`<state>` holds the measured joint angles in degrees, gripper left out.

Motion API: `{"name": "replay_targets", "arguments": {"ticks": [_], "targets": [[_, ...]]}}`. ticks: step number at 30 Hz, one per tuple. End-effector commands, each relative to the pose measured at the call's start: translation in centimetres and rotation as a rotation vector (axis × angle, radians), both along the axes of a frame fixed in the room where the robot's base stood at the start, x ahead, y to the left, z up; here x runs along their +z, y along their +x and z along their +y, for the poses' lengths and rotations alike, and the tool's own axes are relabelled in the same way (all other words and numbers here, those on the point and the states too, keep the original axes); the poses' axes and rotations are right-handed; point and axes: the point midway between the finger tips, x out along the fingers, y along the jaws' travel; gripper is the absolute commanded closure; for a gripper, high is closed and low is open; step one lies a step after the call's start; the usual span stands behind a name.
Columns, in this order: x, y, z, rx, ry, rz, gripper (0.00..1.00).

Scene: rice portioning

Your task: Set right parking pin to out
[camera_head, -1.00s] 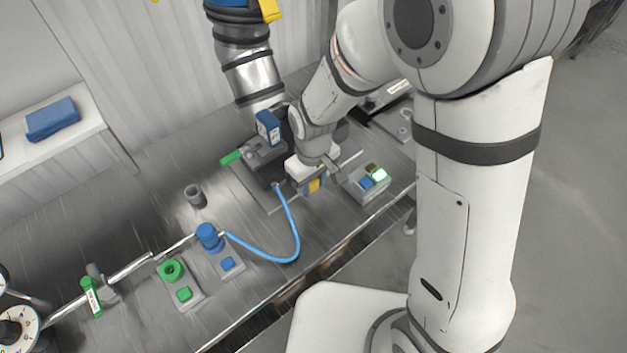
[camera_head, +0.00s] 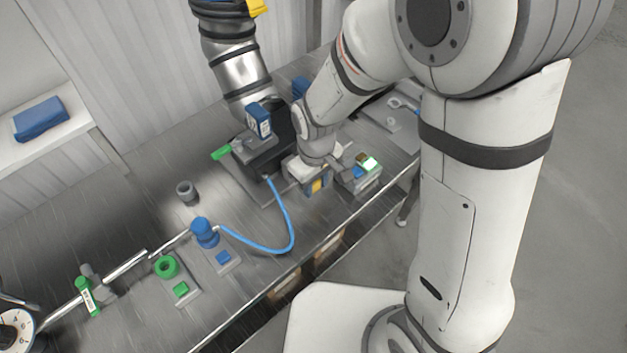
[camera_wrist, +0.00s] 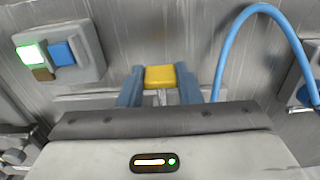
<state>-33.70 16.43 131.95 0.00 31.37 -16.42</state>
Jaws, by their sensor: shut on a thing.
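My gripper (camera_head: 317,187) is at the front of the steel bench, near its edge. It is shut on a small yellow block (camera_wrist: 159,76), which I take to be the parking pin's grip. In the wrist view the block sits between the two blue-grey fingers. The block also shows in the head view (camera_head: 317,186), low between the fingers. A thin metal bar lies behind the fingers in the wrist view. My gripper body hides the lower part, so I cannot tell whether the pin is in or out.
A box with a lit green button and a blue button (camera_head: 361,172) stands close right of my gripper. A blue hose (camera_head: 290,225) loops on the left to a blue knob (camera_head: 204,232). A dark unit with a green handle (camera_head: 221,153) stands behind.

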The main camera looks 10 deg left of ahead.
Motion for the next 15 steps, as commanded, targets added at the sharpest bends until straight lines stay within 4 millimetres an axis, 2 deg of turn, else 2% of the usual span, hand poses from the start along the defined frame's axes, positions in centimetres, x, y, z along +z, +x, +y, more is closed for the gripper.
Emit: {"name": "replay_targets", "arguments": {"ticks": [1,9,15], "targets": [[-0.16,-0.21,-0.25,0.001,-0.006,0.008,0.68],[-0.14,-0.07,-0.28,-0.003,-0.005,0.005,0.47],[-0.10,-0.03,-0.26,-0.004,-0.003,0.004,0.47]]}}
